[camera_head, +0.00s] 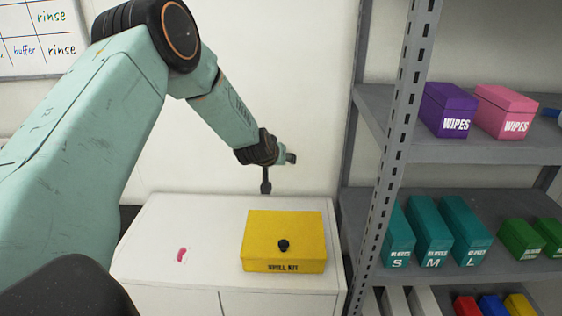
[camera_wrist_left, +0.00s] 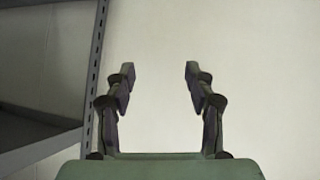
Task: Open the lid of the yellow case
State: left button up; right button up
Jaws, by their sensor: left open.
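The yellow case (camera_head: 284,236) stands on the white cabinet top, with its lid shut. It has a dark round knob (camera_head: 284,245) and the dark words "SPILL KIT" on its front. My left gripper (camera_head: 278,174) is in the air above and behind the case, apart from it. In the left wrist view my left gripper (camera_wrist_left: 158,75) has its two fingers spread, with nothing between them but the pale wall behind. The case does not show in the left wrist view. My right gripper is in neither view.
A grey metal shelf (camera_head: 455,152) stands close on the right, with purple, pink, teal and green boxes. A whiteboard (camera_head: 35,35) hangs at upper left.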

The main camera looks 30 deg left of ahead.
pick_arm(q)
jog(key=shift+s+r, duration=0.5)
jog(key=shift+r, duration=0.1)
jog(key=shift+d, duration=0.1)
jog(key=v, duration=1.2)
